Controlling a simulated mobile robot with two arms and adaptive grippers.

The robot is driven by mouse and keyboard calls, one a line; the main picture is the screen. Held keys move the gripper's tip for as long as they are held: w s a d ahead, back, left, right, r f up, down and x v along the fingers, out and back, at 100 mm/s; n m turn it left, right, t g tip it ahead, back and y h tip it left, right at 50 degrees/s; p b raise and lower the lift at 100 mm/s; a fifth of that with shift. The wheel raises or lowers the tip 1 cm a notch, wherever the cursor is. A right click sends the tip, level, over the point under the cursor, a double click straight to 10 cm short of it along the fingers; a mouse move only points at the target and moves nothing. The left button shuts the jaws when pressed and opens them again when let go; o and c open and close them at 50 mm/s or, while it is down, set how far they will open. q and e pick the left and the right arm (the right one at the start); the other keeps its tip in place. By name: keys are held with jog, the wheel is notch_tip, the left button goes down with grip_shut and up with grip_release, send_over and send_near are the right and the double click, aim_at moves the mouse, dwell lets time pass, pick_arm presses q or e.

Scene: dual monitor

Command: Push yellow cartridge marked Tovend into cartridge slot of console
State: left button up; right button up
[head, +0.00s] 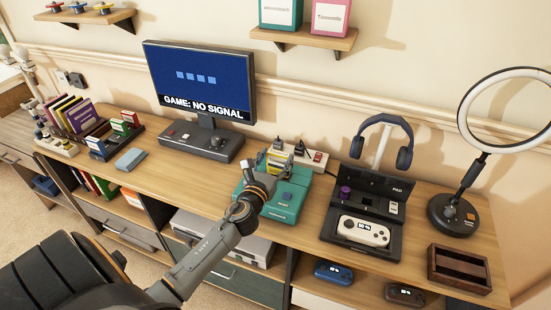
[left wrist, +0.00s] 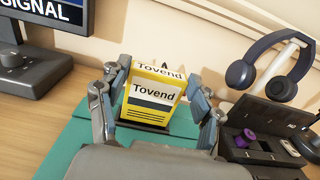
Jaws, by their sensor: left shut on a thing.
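The yellow cartridge marked Tovend (left wrist: 152,96) is upright in the left wrist view, with its label facing the camera. It also shows in the head view (head: 272,161), partly covered by my gripper. A dark area at the console's back lies around the cartridge's lower end. I cannot tell how deep the cartridge sits in the slot. My right gripper is not in view.
A monitor (head: 200,80) reading "GAME: NO SIGNAL" stands left on a dark base. A power strip (head: 312,158) is behind the console. Right are an open black case (head: 372,195) with a white handheld, headphones (head: 382,135) and a ring light (head: 455,212). Cartridges stand at left.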

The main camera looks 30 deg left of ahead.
pick_arm(q)
jog(key=shift+f+b, duration=1.3)
jog(key=shift+f, duration=0.2)
jog(key=o, duration=1.3)
jog(key=shift+r, duration=0.1)
jog(key=v, duration=1.2)
jog(key=shift+a, duration=0.1)
